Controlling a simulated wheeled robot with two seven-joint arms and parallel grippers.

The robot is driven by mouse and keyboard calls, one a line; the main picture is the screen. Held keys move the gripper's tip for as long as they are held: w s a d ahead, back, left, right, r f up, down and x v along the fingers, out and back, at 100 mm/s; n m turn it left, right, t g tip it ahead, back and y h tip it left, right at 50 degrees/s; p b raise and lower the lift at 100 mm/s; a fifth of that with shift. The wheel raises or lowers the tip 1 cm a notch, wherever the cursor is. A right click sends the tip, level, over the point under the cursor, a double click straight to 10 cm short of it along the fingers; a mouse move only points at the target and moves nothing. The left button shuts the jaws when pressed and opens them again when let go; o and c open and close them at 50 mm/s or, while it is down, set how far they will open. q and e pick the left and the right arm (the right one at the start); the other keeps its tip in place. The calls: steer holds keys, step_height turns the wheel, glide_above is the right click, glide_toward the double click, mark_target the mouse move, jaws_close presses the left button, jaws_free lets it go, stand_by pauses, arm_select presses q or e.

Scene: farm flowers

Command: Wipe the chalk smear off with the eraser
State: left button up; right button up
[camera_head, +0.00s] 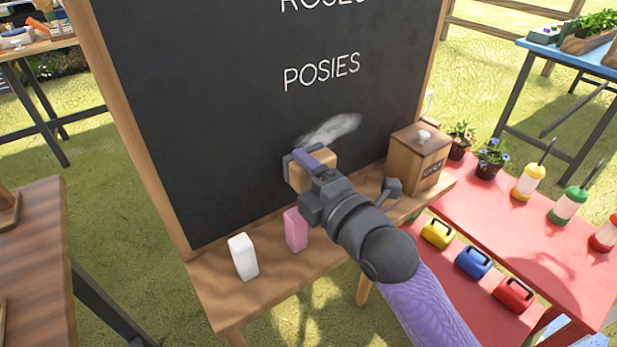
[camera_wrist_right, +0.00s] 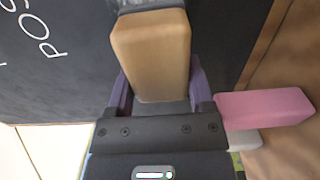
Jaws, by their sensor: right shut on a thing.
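The chalk smear (camera_head: 333,129) is a pale streak on the blackboard (camera_head: 230,120), below the word POSIES. The eraser (camera_head: 299,176), a wooden block with a dark pad, is held in my right gripper (camera_head: 312,170) close to the board, at the lower left of the smear. In the right wrist view the eraser (camera_wrist_right: 150,55) sits between the purple fingers, its dark pad toward the board. I cannot tell for sure whether the pad touches the board. The gripper hides part of the eraser. My left gripper is not in view.
On the wooden ledge (camera_head: 215,295) stand a white block (camera_head: 243,257), a pink block (camera_head: 295,230) and a wooden box (camera_head: 417,160) with a knob. A red table (camera_head: 520,240) with feeders and small flower pots stands at right. The board's left half is clear.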

steer(key=shift+w+a, duration=0.4)
steer(key=shift+w, duration=0.1)
stand_by(0.4)
steer(key=shift+w+a, duration=0.1)
steer(key=shift+w, duration=0.1)
steer(key=shift+w, duration=0.1)
